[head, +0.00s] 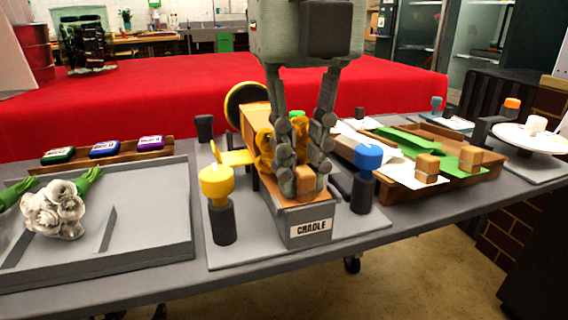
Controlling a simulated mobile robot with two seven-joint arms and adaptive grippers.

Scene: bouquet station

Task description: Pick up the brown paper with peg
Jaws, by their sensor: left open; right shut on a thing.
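The brown paper (255,117) lies in the grey box labelled CRADLE (309,229), mostly hidden behind my fingers and orange blooms (265,150). A wooden peg (307,180) shows at the cradle's near end. My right gripper (300,184) reaches down from above, its fingers closed in on this peg. Whether the peg is lifted off the cradle, I cannot tell. My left gripper is not in view.
A yellow-topped post (217,190) and a blue-topped post (367,162) flank the cradle. At right, a wooden tray (400,190) holds sheets with wooden pegs. At left, a grey tray (150,235) holds white flowers (55,210).

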